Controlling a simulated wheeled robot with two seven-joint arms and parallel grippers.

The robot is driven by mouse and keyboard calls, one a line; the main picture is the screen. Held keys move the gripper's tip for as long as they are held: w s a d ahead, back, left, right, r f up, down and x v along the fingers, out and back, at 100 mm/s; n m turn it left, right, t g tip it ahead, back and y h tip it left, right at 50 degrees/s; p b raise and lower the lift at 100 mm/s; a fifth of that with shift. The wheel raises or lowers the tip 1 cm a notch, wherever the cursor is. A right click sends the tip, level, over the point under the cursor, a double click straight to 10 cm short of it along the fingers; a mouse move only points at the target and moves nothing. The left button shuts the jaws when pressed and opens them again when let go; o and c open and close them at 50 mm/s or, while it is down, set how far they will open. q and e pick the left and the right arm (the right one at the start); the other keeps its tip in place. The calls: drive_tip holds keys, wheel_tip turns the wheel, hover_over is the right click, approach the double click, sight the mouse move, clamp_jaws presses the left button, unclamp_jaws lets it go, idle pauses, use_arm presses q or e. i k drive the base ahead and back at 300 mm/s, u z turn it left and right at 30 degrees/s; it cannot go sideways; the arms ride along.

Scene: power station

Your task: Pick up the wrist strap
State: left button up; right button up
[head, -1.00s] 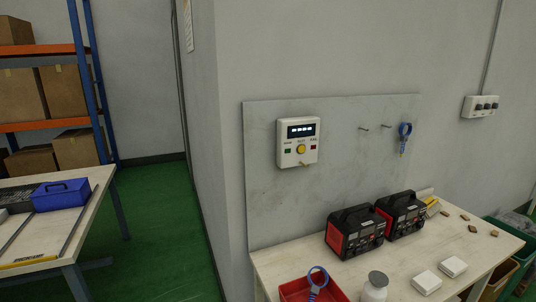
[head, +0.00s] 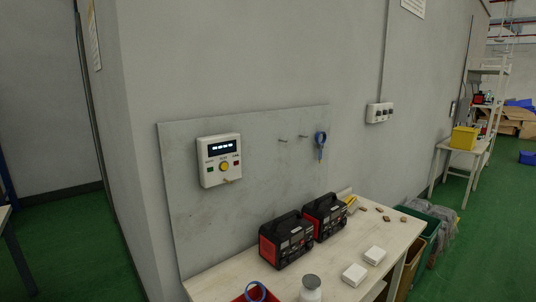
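A blue wrist strap (head: 320,146) hangs from a peg on the grey wall panel (head: 190,222), right of the white control box with a display. A second blue looped item (head: 256,291), which looks like another strap, is at the red bin (head: 240,298) on the table's near left corner; the bottom picture edge cuts it off. Neither of my grippers is in view.
The table (head: 207,287) holds two black-and-red power units (head: 287,240), a white jar (head: 311,290), two white boxes (head: 355,274) and small brown blocks. Bins (head: 425,222) stand at its right. Green floor is open at left and far right.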

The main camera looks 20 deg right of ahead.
sight(320, 145)
drive_tip(key=z, duration=2.25)
drive_tip(key=i, duration=1.95)
drive_tip(key=u, duration=3.2)
